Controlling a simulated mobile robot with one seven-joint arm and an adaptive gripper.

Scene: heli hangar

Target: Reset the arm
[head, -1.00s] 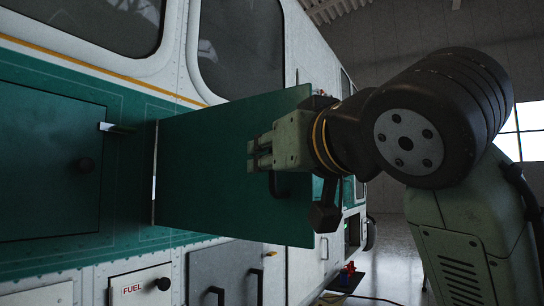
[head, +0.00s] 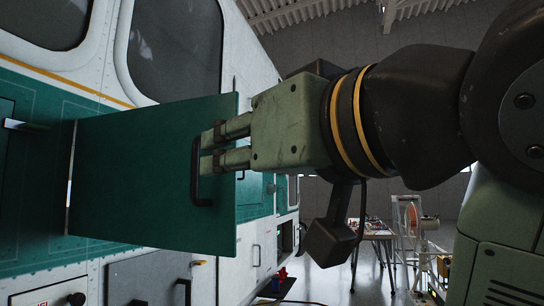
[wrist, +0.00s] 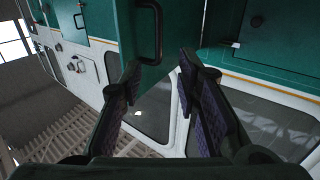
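My gripper (head: 212,147) is at the middle of the head view, pointing left in front of an open green door panel (head: 145,170). The panel stands out from the helicopter's side and has a dark handle (head: 199,178). In the head view the fingertips overlap the handle. In the wrist view the two fingers (wrist: 158,80) are spread with nothing between them, and the handle (wrist: 150,32) lies beyond the fingertips, apart from them.
The white and green helicopter side (head: 100,85) fills the left. A lower grey panel (head: 150,280) has handles. At the back right stand a table (head: 372,230) with small items and a stepladder (head: 405,225). Bare floor (head: 335,278) shows between.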

